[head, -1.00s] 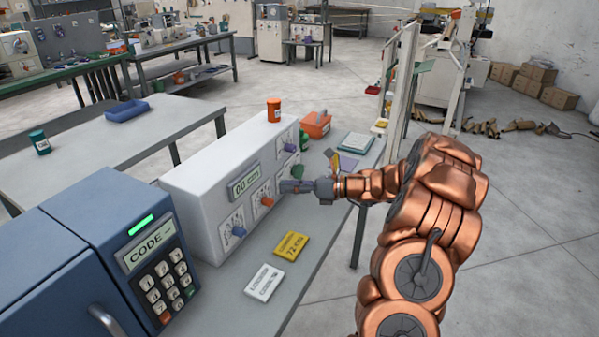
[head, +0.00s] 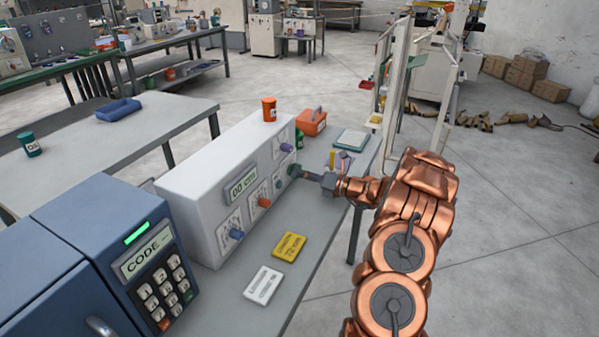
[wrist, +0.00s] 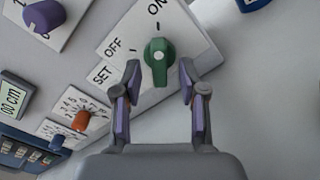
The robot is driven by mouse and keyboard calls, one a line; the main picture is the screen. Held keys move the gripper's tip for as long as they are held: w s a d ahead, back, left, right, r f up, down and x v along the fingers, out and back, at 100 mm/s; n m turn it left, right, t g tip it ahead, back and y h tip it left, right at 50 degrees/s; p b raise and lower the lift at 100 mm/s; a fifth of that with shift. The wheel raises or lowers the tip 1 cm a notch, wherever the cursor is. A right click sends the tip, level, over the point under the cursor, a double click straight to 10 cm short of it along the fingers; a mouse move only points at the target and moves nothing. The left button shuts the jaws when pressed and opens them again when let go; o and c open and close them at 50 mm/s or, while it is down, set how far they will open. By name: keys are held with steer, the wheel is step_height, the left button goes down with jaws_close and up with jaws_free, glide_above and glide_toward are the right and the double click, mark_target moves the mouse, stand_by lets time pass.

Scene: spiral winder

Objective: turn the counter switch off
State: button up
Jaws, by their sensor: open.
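The white counter box (head: 190,185) stands on the grey table with a display (head: 243,184) reading 00 cm. Its green switch knob (wrist: 158,62) sits on a white plate (wrist: 190,42) marked SET, OFF and ON. The knob's pale mark is at its top in the wrist view, toward the ON tick. My gripper (wrist: 157,72) is open, with one finger on each side of the knob's lower part; contact cannot be told. In the head view my gripper (head: 305,174) reaches the panel from the right and partly covers the green knob.
Orange (head: 263,202), blue (head: 236,234) and purple (head: 286,148) knobs share the panel. A yellow card (head: 289,246) and a white card (head: 263,285) lie in front. A blue keypad cabinet (head: 150,265) stands left. An orange cup (head: 269,109) stands on the box.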

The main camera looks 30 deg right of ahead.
steer(key=shift+w+a, duration=0.3)
steer(key=shift+w, duration=0.25)
jaws_close()
